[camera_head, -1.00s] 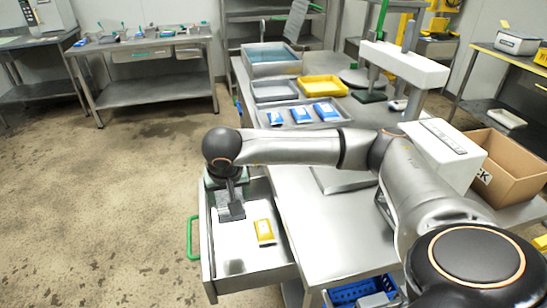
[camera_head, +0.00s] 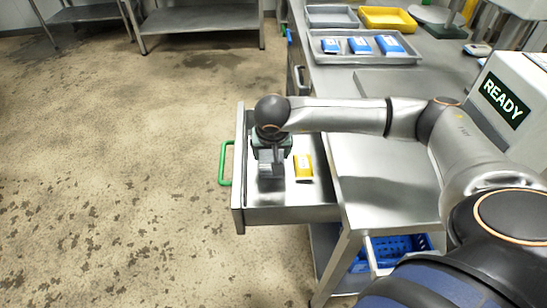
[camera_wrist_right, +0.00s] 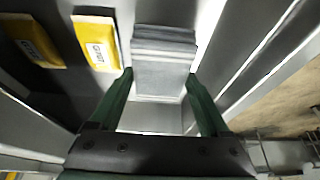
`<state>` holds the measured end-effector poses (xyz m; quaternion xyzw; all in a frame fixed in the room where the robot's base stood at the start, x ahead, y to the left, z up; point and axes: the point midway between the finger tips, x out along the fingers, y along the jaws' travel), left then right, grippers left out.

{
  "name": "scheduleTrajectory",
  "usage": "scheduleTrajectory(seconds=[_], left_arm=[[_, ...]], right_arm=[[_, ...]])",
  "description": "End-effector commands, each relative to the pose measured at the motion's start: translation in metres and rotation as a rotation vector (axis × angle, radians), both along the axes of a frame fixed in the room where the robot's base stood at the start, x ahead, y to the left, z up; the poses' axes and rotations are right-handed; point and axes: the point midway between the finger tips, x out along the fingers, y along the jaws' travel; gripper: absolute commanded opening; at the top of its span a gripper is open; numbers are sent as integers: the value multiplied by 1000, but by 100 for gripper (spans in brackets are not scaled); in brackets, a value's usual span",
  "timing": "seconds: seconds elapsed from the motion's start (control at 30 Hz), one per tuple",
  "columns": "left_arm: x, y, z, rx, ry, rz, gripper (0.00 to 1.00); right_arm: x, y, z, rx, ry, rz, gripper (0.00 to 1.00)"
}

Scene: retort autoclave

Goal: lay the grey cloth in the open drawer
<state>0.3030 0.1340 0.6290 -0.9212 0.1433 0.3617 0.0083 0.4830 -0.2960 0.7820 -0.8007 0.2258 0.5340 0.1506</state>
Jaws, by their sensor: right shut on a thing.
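The open drawer (camera_head: 290,214) is a steel tray pulled out from the left side of the steel table, with a green handle (camera_head: 224,165). My right gripper (camera_head: 271,152) is inside its outline, pointing down, shut on the folded grey cloth (camera_head: 268,168). In the right wrist view the cloth (camera_wrist_right: 163,72) sits between the two green fingers, over the drawer's interior. Whether its underside touches the drawer floor I cannot tell. A yellow pouch (camera_head: 303,167) lies in the drawer to the right of the cloth, apart from it. My left gripper is out of view.
A tray (camera_head: 350,58) with blue-and-white packs stands on the table. A blue basket (camera_head: 395,250) is below the table. Open floor lies left of the drawer.

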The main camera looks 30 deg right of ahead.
Motion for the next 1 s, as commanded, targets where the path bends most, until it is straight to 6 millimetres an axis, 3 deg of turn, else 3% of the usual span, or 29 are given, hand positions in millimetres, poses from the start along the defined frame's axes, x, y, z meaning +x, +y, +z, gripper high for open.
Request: scheduleTrajectory(seconds=[0.17, 0.53, 0.57, 0.73, 1.0], left_arm=[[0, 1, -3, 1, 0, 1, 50], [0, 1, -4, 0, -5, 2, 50], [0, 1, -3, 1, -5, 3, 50], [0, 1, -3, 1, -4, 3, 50], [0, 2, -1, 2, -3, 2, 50]], right_arm=[[-1, 0, -28, 0, 5, 0, 18], [0, 0, -33, -1, 2, 1, 18], [0, 0, -32, -1, 2, 1, 82], [0, 0, -31, -1, 2, 1, 100], [0, 0, -30, -1, 2, 1, 100]])
